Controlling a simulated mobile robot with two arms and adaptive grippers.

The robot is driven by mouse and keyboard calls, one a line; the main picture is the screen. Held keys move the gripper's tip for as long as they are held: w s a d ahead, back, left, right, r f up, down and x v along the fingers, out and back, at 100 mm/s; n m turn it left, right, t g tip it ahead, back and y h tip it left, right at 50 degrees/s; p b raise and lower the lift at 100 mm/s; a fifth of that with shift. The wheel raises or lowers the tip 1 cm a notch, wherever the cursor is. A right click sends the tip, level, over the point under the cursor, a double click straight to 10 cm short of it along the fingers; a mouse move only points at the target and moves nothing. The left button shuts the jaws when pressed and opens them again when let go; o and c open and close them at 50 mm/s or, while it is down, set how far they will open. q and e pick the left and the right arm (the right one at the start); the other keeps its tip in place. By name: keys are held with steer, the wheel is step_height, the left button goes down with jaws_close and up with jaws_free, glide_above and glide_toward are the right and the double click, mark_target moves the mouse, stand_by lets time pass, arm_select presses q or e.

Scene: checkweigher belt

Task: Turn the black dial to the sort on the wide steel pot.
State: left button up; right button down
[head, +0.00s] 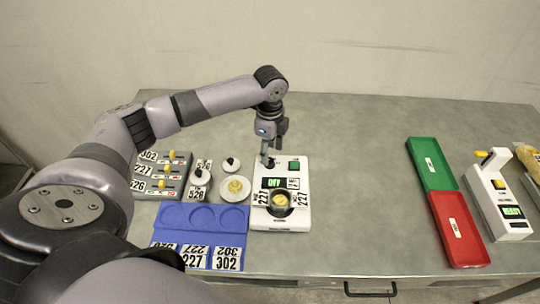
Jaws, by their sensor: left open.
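A white checkweigher unit (290,222) stands mid-table with a green-lit display (272,183) that seems to read "DRY". A round steel pot (279,208) with yellow contents sits on its front, between tags that read 227. My left gripper (267,158) points down at the unit's back left corner, beside the green button. It is open. A small dark part shows just under its fingertips; it may be the black dial, mostly hidden by the fingers. I cannot tell if they touch it. My right gripper is not in view.
A blue tray (201,237) lies in front. Green (430,163) and red (458,228) trays and another white unit (497,200) stand right. The table between is clear.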

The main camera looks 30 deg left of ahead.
mark_target(270, 160)
arm_select(q)
step_height(270, 160, down, 3)
steer(key=shift+f, duration=0.4)
jaws_close()
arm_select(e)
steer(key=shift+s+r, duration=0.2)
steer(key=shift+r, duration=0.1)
